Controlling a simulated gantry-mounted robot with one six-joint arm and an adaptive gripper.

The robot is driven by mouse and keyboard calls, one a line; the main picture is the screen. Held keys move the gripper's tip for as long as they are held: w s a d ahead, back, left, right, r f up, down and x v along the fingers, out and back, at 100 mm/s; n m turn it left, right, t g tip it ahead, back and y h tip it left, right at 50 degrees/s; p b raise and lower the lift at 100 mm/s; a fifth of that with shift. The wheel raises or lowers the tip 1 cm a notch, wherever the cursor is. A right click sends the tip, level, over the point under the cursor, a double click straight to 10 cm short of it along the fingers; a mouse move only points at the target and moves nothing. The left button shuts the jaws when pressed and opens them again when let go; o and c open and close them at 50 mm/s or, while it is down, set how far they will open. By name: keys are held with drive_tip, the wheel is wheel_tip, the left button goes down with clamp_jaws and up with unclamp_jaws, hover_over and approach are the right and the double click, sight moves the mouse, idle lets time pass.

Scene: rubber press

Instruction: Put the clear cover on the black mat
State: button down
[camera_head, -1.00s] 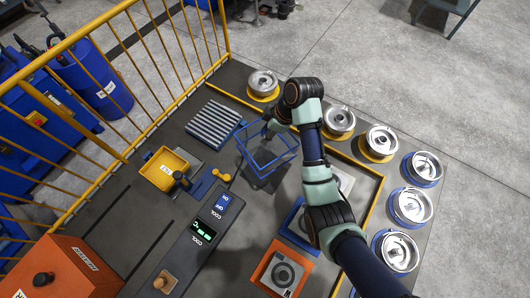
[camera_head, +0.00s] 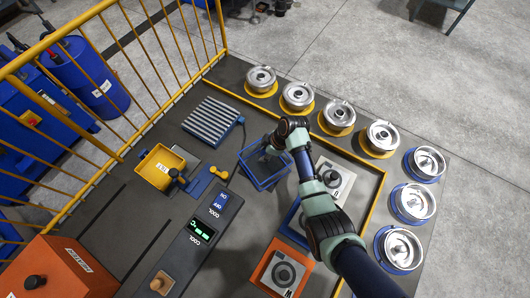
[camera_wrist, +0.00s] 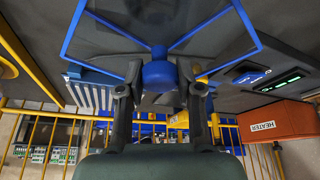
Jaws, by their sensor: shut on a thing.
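The clear cover (camera_head: 262,188) is a see-through box with blue edges and a blue knob (camera_wrist: 158,72) on top. My gripper (camera_head: 273,143) is shut on this knob, with one finger on either side of it in the wrist view (camera_wrist: 160,92). In the head view the cover is low over the dark table, upright or nearly so. A dark patch shows through it, but I cannot tell whether this is the black mat or a shadow. I cannot tell whether the cover touches the surface. My wrist hides part of its far right side.
A ribbed metal plate (camera_head: 212,120) lies at the upper left of the cover. A yellow tray (camera_head: 163,168) and a COOL control panel (camera_head: 202,228) stand to the left. Several metal pots, one of them here (camera_head: 336,116), line the right edge behind a yellow border. An orange-framed unit (camera_head: 281,273) is below.

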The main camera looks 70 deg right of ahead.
drive_tip(key=shift+f, duration=0.1)
drive_tip(key=c, duration=0.8)
unclamp_jaws()
drive_tip(key=shift+o, duration=0.2)
drive_tip(key=p+v, duration=0.2)
drive_tip(key=v, duration=1)
drive_tip(key=shift+r, duration=0.2)
